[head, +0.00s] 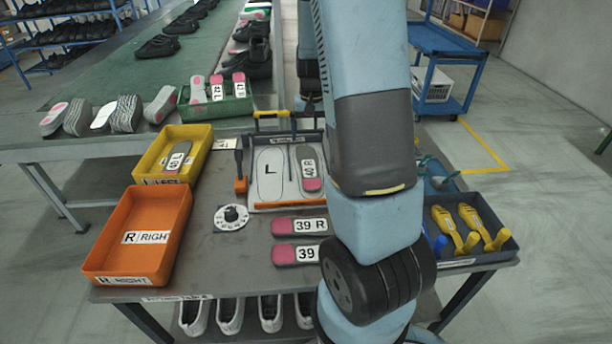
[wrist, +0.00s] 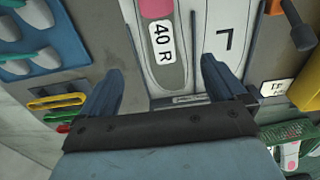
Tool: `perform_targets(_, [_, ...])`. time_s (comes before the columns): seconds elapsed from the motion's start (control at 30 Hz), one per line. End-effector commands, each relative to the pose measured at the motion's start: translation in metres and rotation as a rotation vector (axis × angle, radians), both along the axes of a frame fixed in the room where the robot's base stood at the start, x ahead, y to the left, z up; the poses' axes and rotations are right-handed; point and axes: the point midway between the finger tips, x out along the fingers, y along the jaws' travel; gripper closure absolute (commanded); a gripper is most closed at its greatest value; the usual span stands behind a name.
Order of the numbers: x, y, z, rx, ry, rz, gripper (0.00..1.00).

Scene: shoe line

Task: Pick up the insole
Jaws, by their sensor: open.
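A grey insole with a pink end, labelled 40 R (head: 309,168), lies on the right side of a board (head: 262,203) with foot outlines. The insole also shows in the wrist view (wrist: 162,38), upside down, beside the outline marked L. My gripper (wrist: 160,68) is open and empty, its fingers spread on either side below that insole's label in the picture. It appears above the board, apart from the insole. The gripper is not visible in the head view. Two more insoles, labelled 39 R (head: 299,226) and 39 (head: 295,254), lie on the table nearer the front.
A yellow bin (head: 200,152) holding an insole and an orange bin (head: 180,230), empty and labelled RIGHT, stand at left. A dial (head: 232,217) and an orange tool (head: 240,184) sit beside the board. A dark tray (head: 490,207) with yellow items is at right.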

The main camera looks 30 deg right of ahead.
Motion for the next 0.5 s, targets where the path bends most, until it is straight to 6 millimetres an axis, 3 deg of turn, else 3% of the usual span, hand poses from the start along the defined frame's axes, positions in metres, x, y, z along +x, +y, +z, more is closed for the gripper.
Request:
perform_targets(0.17, [0.001, -0.002, -0.018, -0.001, 0.008, -0.005, 0.03])
perform_targets(0.5, [0.0, -0.001, -0.074, -0.001, 0.008, -0.004, 0.03])
